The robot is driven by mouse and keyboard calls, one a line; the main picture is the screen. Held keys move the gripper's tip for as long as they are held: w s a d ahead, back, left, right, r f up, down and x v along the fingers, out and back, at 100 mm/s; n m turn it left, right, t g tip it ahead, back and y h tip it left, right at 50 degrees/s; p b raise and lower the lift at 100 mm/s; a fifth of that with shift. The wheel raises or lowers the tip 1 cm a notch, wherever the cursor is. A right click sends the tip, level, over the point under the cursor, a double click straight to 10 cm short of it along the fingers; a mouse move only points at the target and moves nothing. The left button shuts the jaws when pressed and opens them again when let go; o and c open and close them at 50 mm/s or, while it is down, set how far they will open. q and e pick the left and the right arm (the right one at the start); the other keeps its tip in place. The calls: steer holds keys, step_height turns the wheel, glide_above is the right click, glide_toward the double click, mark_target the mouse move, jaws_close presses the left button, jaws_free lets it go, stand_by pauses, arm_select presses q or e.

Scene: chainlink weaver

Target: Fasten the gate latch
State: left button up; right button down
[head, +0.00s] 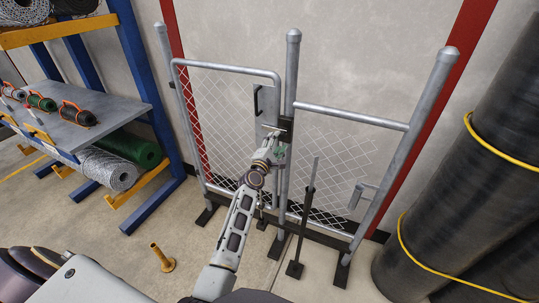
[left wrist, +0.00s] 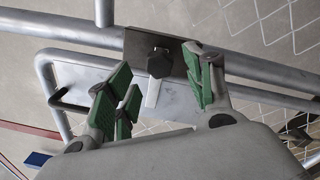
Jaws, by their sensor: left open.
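The grey metal gate (head: 228,66) has a tubular frame with chain-link mesh and stands beside the middle post (head: 292,60). The latch (head: 287,125) is a dark plate at that post. In the left wrist view the latch shows a dark knob (left wrist: 160,62) with a pale flat tab hanging below it. My left gripper (head: 279,150) is at the latch, just below it in the head view. Its green-padded fingers (left wrist: 160,88) are apart, with the knob and tab beyond the gap and nothing clearly held. Contact cannot be told. My right gripper is not in view.
A black handle (head: 257,100) sits on the gate's plate. A dark upright rod (head: 308,200) on a foot stands in front of the fence. A blue rack (head: 143,95) is at left; large black rolls (head: 470,170) are at right.

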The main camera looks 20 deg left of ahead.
arm_select(q)
steer(key=s, duration=0.7)
steer(key=shift+f, duration=0.15)
steer(key=shift+a+f, duration=0.1)
steer(key=shift+f, duration=0.05)
stand_by(0.5)
